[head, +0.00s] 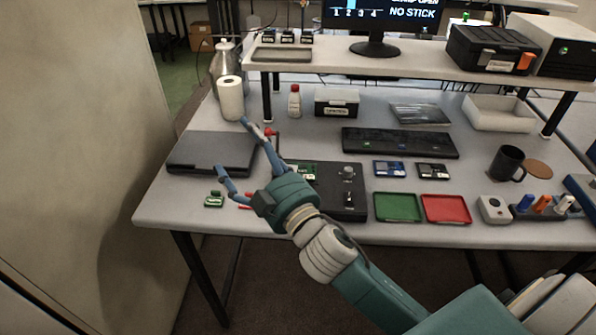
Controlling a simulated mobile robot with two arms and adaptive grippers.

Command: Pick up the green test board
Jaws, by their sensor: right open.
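A green board (303,172) with a pale label lies on the left part of a black test fixture (345,208). My right gripper partly covers the board's left side. My right gripper (231,147) is open and empty, its fingers spread and pointing up and left, over the table between the fixture and the closed laptop. A small green item (214,200) lies near the front edge, left of the gripper; I cannot tell exactly what it is. My left gripper is not in view.
A laptop (213,153) and paper roll (231,99) stand at left. A blue board (389,169), dark board (432,171), green tray (398,208), red tray (446,209) and black mug (507,163) lie to the right. A keyboard (400,142) and raised shelf (420,66) are behind.

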